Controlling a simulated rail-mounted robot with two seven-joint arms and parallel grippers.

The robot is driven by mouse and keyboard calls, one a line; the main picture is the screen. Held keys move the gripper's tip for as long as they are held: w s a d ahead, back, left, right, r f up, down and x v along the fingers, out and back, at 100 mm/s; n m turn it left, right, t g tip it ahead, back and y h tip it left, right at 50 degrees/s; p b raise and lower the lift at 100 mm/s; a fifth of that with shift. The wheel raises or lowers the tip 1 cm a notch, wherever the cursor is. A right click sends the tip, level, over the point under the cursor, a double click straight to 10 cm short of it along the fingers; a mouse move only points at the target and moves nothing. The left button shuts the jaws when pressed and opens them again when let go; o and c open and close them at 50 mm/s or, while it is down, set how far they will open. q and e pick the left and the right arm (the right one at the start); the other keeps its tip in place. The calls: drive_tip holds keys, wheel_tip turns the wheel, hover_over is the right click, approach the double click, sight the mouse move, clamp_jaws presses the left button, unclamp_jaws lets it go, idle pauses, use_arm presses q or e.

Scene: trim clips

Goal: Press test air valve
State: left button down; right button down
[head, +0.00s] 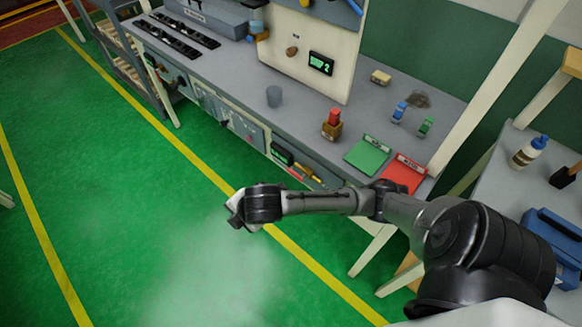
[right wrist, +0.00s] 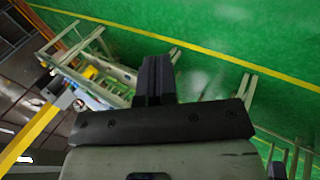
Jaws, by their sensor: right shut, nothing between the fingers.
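A small brown block with a red top (head: 333,122) stands on the grey workbench (head: 240,75) in the head view. It may be the test air valve, but no label on it can be read. My right gripper (head: 235,213) is over the green floor in front of the bench, well apart from the block. Its fingers also show in the right wrist view (right wrist: 155,78), shut together and empty, with floor behind them. My left gripper is in neither view.
A green card (head: 367,155) and a red card (head: 402,174) lie near the bench's right end. A side table (head: 508,178) holds a bottle (head: 528,153). The floor before the bench is clear.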

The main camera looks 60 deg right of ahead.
drive_tip(key=w+d+f+n+g, duration=0.2)
drive_tip(key=d+n, duration=0.3)
drive_tip(key=n, duration=0.1)
drive_tip(key=r+n+g+h, duration=0.15)
drive_tip(key=n+g, duration=0.35)
drive_tip(key=n, duration=0.6)
hover_over(292, 172)
drive_tip(key=a, duration=0.3)
drive_tip(key=shift+w+f+h+p, duration=0.15)
drive_tip(key=shift+w+h+p, duration=0.1)
drive_tip(key=shift+w+p, duration=0.1)
drive_tip(key=shift+f, duration=0.1)
drive_tip(key=f+b, duration=0.1)
drive_tip(key=f, duration=0.3)
drive_tip(key=d+f+b, duration=0.1)
drive_tip(key=f, duration=0.3)
drive_tip(key=d+f+b, duration=0.1)
drive_tip(key=f+b, duration=0.1)
drive_tip(key=f, duration=0.2)
drive_tip(key=shift+s+d+f, duration=0.2)
drive_tip(key=shift+s+f, duration=0.15)
drive_tip(key=shift+f, duration=0.05)
drive_tip(key=shift+d+f, duration=0.1)
drive_tip(key=shift+f, duration=0.3)
